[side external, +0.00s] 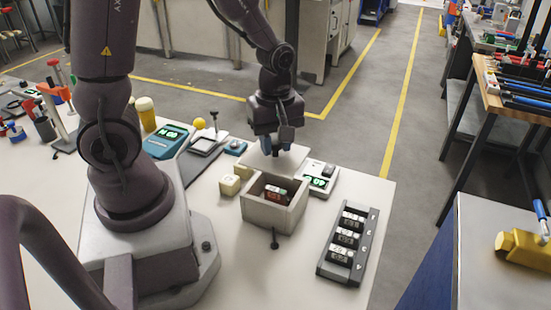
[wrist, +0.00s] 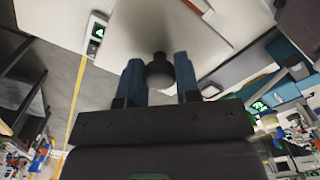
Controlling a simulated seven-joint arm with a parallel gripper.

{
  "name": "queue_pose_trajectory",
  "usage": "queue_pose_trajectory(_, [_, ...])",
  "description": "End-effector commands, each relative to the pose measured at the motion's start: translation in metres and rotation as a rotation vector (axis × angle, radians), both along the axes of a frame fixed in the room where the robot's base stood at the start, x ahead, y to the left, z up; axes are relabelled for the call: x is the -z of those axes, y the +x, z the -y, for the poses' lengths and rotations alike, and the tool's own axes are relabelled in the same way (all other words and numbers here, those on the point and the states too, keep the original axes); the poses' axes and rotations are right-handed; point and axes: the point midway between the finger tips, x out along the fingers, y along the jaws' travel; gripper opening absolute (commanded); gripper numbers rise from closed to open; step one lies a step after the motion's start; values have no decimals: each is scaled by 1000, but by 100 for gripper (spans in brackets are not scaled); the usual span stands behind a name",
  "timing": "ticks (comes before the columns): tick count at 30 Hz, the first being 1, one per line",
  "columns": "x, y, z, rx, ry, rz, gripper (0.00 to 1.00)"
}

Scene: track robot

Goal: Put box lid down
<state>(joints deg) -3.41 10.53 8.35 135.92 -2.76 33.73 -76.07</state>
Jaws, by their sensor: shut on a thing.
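The box (side external: 273,209) is a light grey open-topped container on the white table, with a red and dark object (side external: 276,194) inside it. Its pale flat lid (side external: 268,165) is raised behind the box opening. My gripper (side external: 280,150) is above the back of the box, shut on the lid's round dark knob. In the wrist view, the knob (wrist: 159,71) sits between the two blue fingers (wrist: 158,82), and the lid (wrist: 170,30) spreads beyond it. How far the lid is tilted is hard to tell.
A small device with a green display (side external: 319,180) stands right of the box. A dark rack with several labelled modules (side external: 347,241) is at the front right. Cream blocks (side external: 231,185) sit left of the box. A dark knob on a stem (side external: 275,238) is at the box front.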

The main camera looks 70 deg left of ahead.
Motion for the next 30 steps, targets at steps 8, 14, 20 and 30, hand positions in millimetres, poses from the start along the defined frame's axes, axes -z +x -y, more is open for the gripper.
queue_pose_trajectory(8, [0,14,10,34,1,-4,6])
queue_pose_trajectory(14, [21,56,21,37,1,-1,6])
queue_pose_trajectory(20, [25,86,25,11,1,3,6])
queue_pose_trajectory(30, [54,156,19,-2,1,0,6])
